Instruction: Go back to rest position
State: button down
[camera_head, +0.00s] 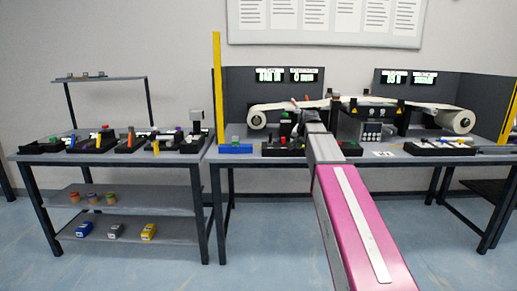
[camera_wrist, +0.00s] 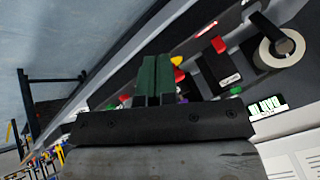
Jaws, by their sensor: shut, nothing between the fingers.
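My gripper (camera_wrist: 155,80) shows in the wrist view with its two dark green fingers pressed together and nothing between them. In the head view my pink and grey arm reaches forward over the right workbench (camera_head: 228,158), and its far end is over the conveyor area. The gripper's fingers are too small to make out clearly there. The conveyor (camera_head: 420,106) with its pale belt stands at the back of that bench. In the wrist view a red button (camera_wrist: 219,45) on a black box and a yellow knob lie just beyond the fingers, apart from them.
A left bench (camera_head: 30,157) holds several small black fixtures, with lower shelves carrying cans and small boxes. A yellow post (camera_head: 218,90) stands at the right bench's left edge. Dark panels with displays (camera_head: 270,75) rise behind the conveyor. The blue floor (camera_head: 270,255) in front is clear.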

jog(key=s+f+n+g, duration=0.6)
jog(key=s+f+g, duration=0.1)
jog(key=s+f, duration=2.4)
notch_tip(320, 180, down, 4)
jog(key=shift+s+a+f+h, duration=0.1)
jog(key=shift+s+a+h, duration=0.05)
jog(key=shift+s+h, duration=0.25)
